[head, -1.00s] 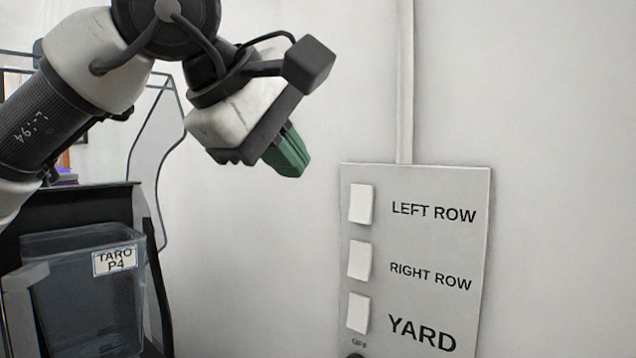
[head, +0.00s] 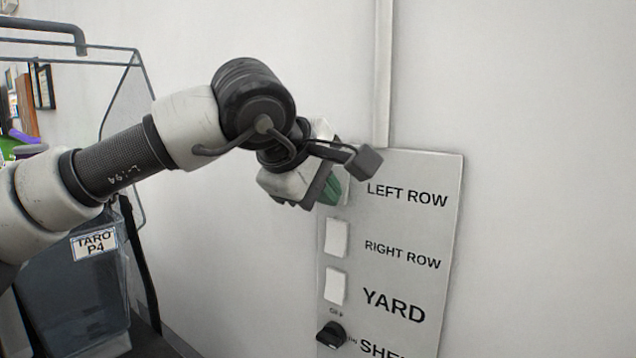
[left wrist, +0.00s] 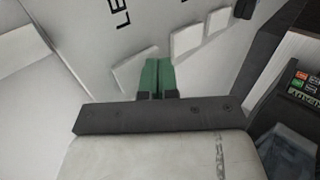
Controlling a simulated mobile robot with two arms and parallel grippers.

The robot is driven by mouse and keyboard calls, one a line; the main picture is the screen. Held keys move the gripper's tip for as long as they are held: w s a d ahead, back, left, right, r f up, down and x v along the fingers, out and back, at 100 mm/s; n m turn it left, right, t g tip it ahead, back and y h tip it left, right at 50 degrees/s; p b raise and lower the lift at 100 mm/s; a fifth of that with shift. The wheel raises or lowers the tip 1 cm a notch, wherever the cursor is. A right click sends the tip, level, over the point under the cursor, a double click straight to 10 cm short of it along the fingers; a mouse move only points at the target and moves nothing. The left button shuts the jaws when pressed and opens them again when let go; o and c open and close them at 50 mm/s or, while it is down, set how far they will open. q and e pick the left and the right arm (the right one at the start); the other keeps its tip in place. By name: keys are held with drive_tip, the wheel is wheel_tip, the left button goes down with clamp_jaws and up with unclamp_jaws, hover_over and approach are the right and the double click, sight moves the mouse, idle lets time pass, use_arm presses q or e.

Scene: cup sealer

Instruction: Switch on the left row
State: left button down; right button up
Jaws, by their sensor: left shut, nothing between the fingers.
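A grey wall panel (head: 405,172) carries white rocker switches with printed labels. The switch beside LEFT ROW (head: 345,192) is mostly hidden behind my left gripper in the head view. It shows in the left wrist view (left wrist: 127,70), partly behind the fingers. My left gripper (head: 332,190) has green fingers, shut and empty, with the tips in front of this switch. In the left wrist view the fingertips (left wrist: 158,62) overlap its edge; I cannot tell whether they touch it. Which way the switch is tilted is not clear. My right gripper is out of view.
Below are the RIGHT ROW switch (head: 337,238), the YARD switch (head: 335,286) and a black knob (head: 331,334). A conduit (head: 383,70) runs up the wall from the panel. A clear bin labelled TARO P4 (head: 80,300) stands at the left. The wall to the right is bare.

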use_arm(q)
drive_tip(key=shift+w+f+b, duration=0.15)
drive_tip(key=shift+f+b, duration=0.25)
drive_tip(key=shift+b, duration=0.5)
drive_tip(key=shift+r, duration=0.4)
drive_tip(key=shift+r+p, duration=0.7)
drive_tip(key=shift+r, duration=0.05)
